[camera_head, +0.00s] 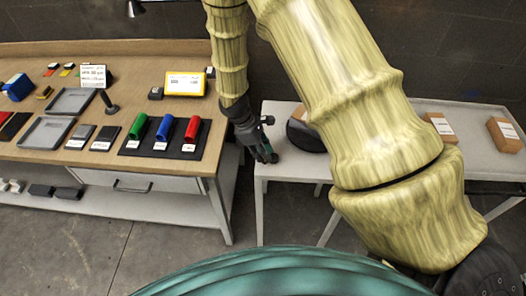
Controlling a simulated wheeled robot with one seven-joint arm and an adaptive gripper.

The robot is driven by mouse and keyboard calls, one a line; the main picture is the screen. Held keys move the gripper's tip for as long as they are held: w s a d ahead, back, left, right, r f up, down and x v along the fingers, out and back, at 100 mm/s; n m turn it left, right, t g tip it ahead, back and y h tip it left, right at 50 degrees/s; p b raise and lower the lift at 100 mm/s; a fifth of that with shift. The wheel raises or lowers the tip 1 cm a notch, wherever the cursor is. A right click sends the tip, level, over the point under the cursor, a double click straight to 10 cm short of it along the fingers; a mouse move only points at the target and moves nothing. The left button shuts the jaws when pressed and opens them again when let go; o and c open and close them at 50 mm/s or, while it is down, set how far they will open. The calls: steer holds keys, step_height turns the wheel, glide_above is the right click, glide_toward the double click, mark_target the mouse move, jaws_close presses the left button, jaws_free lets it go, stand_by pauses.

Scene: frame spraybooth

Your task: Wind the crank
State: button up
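My gripper (264,152), black, hangs at the end of my wood-patterned arm, over the left end of the white table. Its fingers point down; they are small and dark, and I cannot tell whether they are open or shut. A dark round disc (299,136) stands on the white table just right of the gripper, partly hidden behind my arm. It may be the crank's wheel, but no crank handle can be made out for certain. I cannot tell whether the gripper touches it.
The white table (282,164) carries brown boxes (440,127) (505,134) at right. A narrow gap separates bench and table.

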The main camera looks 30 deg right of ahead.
steer(key=o, duration=0.3)
steer(key=v, duration=1.2)
